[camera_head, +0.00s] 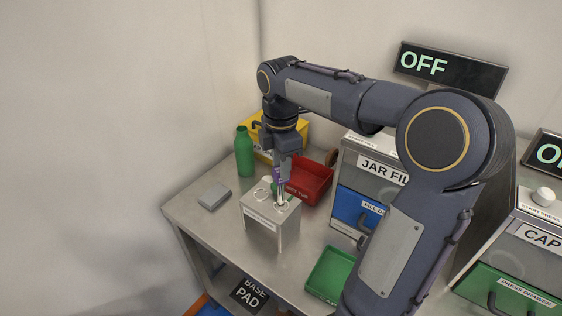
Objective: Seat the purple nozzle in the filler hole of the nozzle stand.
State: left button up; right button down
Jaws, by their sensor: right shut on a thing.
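The nozzle stand (262,226) is a grey box with a label on its front, standing on the metal table. Its top has ring-marked places. My right gripper (281,172) points down over the back right of the stand's top and is shut on the purple nozzle (278,175). Only a small purple part of the nozzle shows beside the fingers. A pale, thin part shows below it, close to the right ring on the stand. I cannot tell whether the nozzle is in a hole or just above it. My left gripper is not in view.
A green bottle (244,152), a grey block (214,196), a yellow bin (293,133) and a red tub (318,176) stand around the stand. The jar filler (370,165) with a blue drawer is to the right. A green tray (331,272) lies in front. My right arm covers much of the right side.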

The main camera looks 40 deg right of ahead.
aim_at(282, 191)
jog(key=shift+f+b, duration=3.15)
jog(key=shift+f, duration=1.5)
jog(key=c, duration=1.1)
grip_release()
jog(key=shift+r, duration=0.1)
jog(key=shift+o, duration=0.7)
jog(key=shift+s, duration=0.1)
jog(key=shift+r, duration=0.1)
jog(key=shift+r, duration=0.1)
jog(key=shift+w+r+p, duration=0.15)
jog(key=shift+r+p, duration=0.4)
jog(key=shift+p, duration=0.05)
jog(key=shift+w+r+p, duration=0.15)
jog(key=shift+r+p, duration=0.4)
jog(key=shift+p, duration=0.05)
notch_tip(282, 191, up, 3)
jog(key=shift+s+f+p, duration=0.1)
jog(key=shift+f+p, duration=0.1)
jog(key=shift+p, duration=1.05)
jog(key=shift+f, duration=0.1)
